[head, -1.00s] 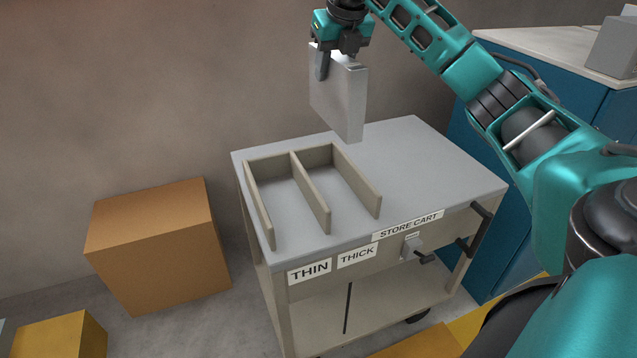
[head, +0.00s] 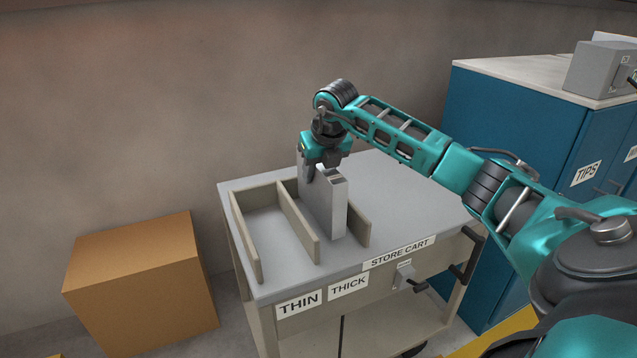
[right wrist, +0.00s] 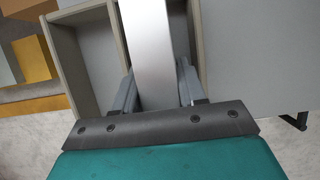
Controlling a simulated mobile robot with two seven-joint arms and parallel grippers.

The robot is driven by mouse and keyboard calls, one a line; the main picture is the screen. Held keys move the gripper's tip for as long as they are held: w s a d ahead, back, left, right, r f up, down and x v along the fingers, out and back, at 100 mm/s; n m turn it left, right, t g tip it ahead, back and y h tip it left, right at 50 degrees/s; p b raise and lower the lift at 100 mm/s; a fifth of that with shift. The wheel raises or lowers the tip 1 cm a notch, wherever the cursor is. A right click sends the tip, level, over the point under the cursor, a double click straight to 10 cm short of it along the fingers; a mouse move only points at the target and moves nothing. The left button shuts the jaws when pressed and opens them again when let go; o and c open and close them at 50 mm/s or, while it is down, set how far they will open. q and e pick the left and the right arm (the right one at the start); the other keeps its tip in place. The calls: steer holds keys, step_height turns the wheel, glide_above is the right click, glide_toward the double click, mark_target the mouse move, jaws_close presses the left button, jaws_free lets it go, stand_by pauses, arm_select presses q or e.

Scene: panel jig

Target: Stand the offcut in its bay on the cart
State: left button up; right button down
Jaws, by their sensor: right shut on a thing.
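The offcut (head: 325,208) is a thick grey slab held upright in the THICK bay, the right-hand one on the cart (head: 410,200). It stands between the middle divider (head: 298,222) and the right divider (head: 359,228). I cannot tell whether its lower edge touches the cart top. My right gripper (head: 322,172) is shut on its upper edge. In the right wrist view the offcut (right wrist: 152,55) sits between the two fingers, with a divider on each side. My left gripper is not in view.
The THIN bay (head: 265,222) on the left is empty. The cart top right of the bays is clear. A cardboard box (head: 145,275) stands on the floor at left. A blue cabinet (head: 510,130) with a grey box on top stands at right.

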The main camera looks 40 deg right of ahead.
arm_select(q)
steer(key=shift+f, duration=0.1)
arm_select(e)
steer(key=shift+f, duration=1.35)
steer(key=shift+f, duration=0.15)
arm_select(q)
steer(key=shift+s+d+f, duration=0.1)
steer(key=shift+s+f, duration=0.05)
arm_select(e)
steer(key=c, duration=0.6)
jaws_free()
steer(key=shift+c, duration=0.2)
steer(key=shift+s+r, duration=0.1)
steer(key=shift+r, duration=0.35)
steer(key=p+v, duration=0.1)
steer(key=v, duration=0.9)
steer(key=shift+s+a+r, duration=0.1)
steer(key=shift+r, duration=0.2)
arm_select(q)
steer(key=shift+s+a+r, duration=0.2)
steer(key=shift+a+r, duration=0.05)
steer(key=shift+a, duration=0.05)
arm_select(e)
steer(key=shift+s+r, duration=0.15)
steer(key=shift+r, duration=0.2)
steer(key=shift+a+f, duration=0.1)
